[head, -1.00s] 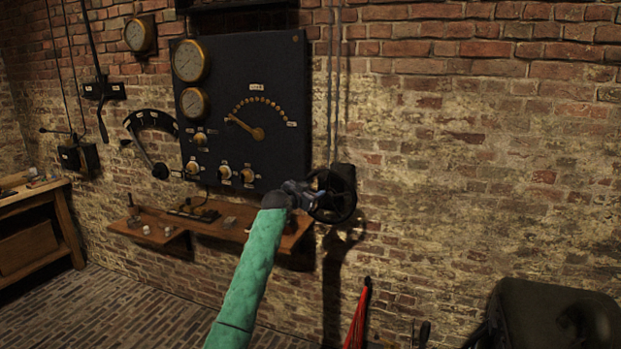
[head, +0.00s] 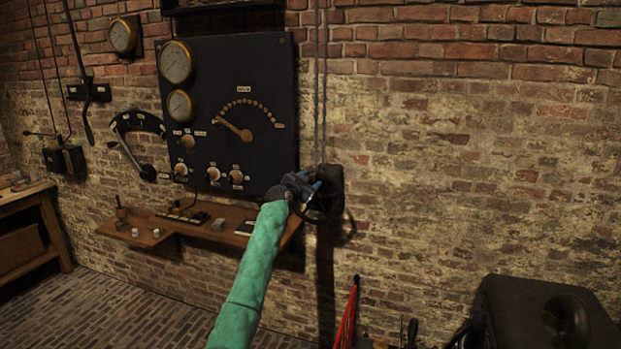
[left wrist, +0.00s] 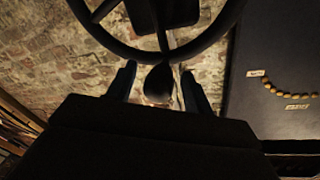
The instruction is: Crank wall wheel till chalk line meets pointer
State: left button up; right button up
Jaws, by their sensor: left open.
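The dark wall wheel (head: 326,207) is mounted on the brick wall, right of the black instrument panel. My left gripper (head: 310,188) is at the wheel's upper left side in the head view. In the left wrist view the wheel rim (left wrist: 207,38) crosses the top. A dark rounded knob (left wrist: 159,79) at the rim lies between the two open fingers of my left gripper (left wrist: 157,84). I cannot tell whether either finger touches it. I cannot make out a chalk line or a pointer at the wheel. My right gripper is not in view.
The black panel (head: 225,160) carries gauges and knobs, with a wooden shelf (head: 225,238) of small items below. The wall right of the wheel is clear.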

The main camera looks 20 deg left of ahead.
pick_arm(q)
jog(key=shift+w+d, duration=0.1)
jog(key=shift+w, duration=0.3)
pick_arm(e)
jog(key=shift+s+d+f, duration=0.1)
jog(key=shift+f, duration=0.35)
pick_arm(q)
grip_shut()
jog(key=shift+d, duration=0.15)
